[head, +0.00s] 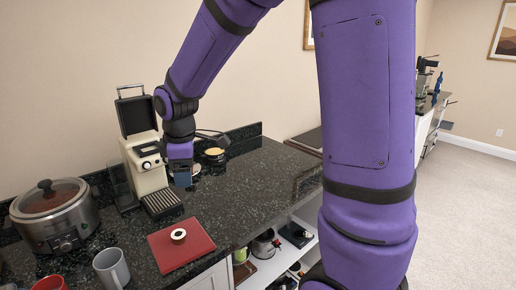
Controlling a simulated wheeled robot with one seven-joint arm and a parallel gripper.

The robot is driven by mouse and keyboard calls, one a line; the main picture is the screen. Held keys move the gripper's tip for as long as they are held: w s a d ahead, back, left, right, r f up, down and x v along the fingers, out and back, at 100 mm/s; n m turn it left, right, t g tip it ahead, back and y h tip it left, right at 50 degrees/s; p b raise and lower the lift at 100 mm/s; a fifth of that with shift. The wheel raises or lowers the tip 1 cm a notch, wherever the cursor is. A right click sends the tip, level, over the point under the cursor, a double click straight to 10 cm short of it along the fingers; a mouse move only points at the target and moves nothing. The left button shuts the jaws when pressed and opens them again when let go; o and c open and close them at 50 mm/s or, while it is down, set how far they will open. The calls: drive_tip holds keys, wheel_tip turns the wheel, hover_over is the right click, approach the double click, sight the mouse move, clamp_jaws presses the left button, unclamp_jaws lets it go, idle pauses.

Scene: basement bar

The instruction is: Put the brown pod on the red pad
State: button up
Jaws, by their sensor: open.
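The red pad (168,250) lies flat on the dark counter near its front edge, left of centre in the head view. A small round piece with a pale top and a dark middle (178,235) sits on the pad; it looks like the brown pod, but it is too small to be sure. My gripper (183,184) points down beside the coffee machine, behind and above the pad, apart from the round piece. It is open. Its fingertips are small and partly hidden, and I see nothing held between them.
A cream coffee machine (147,165) with a raised lid stands just left of my gripper. A slow cooker (55,220) and a grey mug (111,268) are at the left. A pan (214,154) sits behind.

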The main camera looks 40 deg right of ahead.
drive_tip(key=s+d+r+m+t, duration=0.1)
drive_tip(key=s+d+r+m, duration=0.1)
drive_tip(key=s+r+m, duration=0.4)
drive_tip(key=s+d+r+m+t, duration=0.2)
drive_tip(key=s+r+m, duration=0.4)
drive_tip(key=s, duration=1.1)
drive_tip(key=shift+r+t, duration=0.3)
drive_tip(key=shift+s+d, duration=0.1)
